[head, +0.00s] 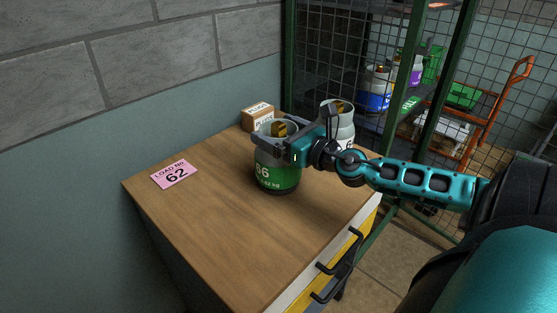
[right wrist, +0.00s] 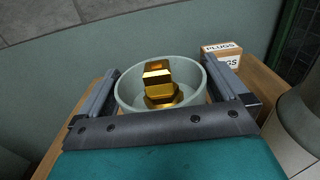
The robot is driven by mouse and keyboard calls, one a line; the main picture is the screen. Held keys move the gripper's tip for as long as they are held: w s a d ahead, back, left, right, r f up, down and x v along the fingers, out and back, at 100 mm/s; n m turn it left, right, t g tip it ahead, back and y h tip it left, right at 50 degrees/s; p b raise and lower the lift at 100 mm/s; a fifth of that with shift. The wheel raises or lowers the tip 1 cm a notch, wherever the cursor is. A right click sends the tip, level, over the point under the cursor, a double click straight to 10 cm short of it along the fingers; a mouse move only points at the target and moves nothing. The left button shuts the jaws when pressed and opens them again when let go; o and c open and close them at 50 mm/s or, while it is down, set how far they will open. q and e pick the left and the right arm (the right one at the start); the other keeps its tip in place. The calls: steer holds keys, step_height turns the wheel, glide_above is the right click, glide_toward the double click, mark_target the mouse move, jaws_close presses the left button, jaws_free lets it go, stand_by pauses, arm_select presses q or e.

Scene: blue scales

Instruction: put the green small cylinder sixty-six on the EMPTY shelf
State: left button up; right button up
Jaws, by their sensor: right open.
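The green small cylinder (head: 278,176) stands upright on the wooden cabinet top, its label partly showing "66". It has a pale grey collar with a brass valve (right wrist: 160,85) inside. My right gripper (head: 272,134) is open, its fingers on either side of the collar; I cannot tell whether they touch it. In the right wrist view the collar (right wrist: 124,92) lies between both fingers. A shelf edge marked "FULL" (head: 409,104) shows in the wire cage behind. No shelf marked EMPTY is readable. My left gripper is not in view.
A pale grey cylinder (head: 343,112) stands close behind my right gripper. A "PLUGS" box (head: 258,119) is at the back. A pink card (head: 174,173) reads "LOAD NO 62". The cabinet top (head: 215,220) is clear in front. Blue (head: 374,99) and purple cylinders stand in the cage.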

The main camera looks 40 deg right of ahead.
steer(key=c, duration=1.7)
steer(key=shift+r, duration=0.2)
